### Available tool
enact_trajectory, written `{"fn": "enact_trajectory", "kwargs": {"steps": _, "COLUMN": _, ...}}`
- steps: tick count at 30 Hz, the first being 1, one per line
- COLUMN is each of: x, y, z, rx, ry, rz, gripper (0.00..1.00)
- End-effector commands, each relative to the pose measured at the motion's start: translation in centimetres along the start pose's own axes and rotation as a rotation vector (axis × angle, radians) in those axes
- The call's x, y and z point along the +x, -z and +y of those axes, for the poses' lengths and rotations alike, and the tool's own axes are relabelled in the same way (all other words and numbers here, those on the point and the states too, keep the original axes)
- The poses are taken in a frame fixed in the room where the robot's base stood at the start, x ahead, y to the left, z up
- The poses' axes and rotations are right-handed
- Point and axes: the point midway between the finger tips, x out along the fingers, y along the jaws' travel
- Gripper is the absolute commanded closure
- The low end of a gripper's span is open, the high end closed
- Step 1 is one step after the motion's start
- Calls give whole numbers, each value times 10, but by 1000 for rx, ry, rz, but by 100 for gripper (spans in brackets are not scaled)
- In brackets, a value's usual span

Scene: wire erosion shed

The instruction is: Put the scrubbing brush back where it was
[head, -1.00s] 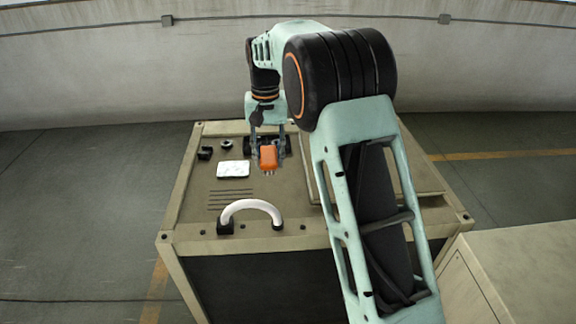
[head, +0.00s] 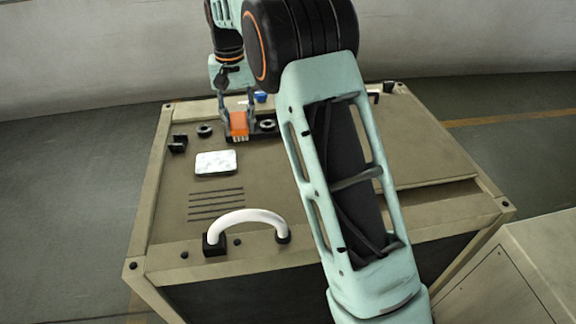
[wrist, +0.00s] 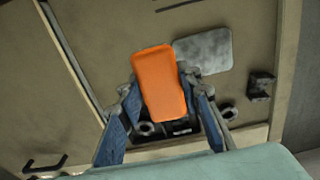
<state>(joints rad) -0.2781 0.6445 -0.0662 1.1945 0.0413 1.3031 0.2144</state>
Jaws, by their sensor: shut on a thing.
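The scrubbing brush is an orange block (head: 239,123) with pale bristles on its underside. My gripper (head: 237,113) is shut on it, with one finger on each side. In the wrist view the brush's orange top (wrist: 160,84) faces the camera between the blue fingers (wrist: 162,112). A black tray (head: 265,135) with a ring in it sits behind and to the right of the brush. The brush hides part of this tray. I cannot tell whether the bristles touch anything.
A whitish pad (head: 215,163), dark rods (head: 215,203), a black block (head: 178,143) and a ring (head: 205,131) lie on the bench (head: 170,205). A white handle (head: 248,217) arches at the front. A raised panel (head: 425,165) is on the right.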

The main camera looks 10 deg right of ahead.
Motion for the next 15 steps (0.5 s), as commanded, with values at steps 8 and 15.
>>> {"fn": "enact_trajectory", "kwargs": {"steps": 8, "x": 21, "y": -2, "z": 42, "rx": 6, "ry": -1, "rz": -2, "gripper": 91}}
{"fn": "enact_trajectory", "kwargs": {"steps": 15, "x": 51, "y": -5, "z": 98, "rx": 4, "ry": -1, "rz": -4, "gripper": 91}}
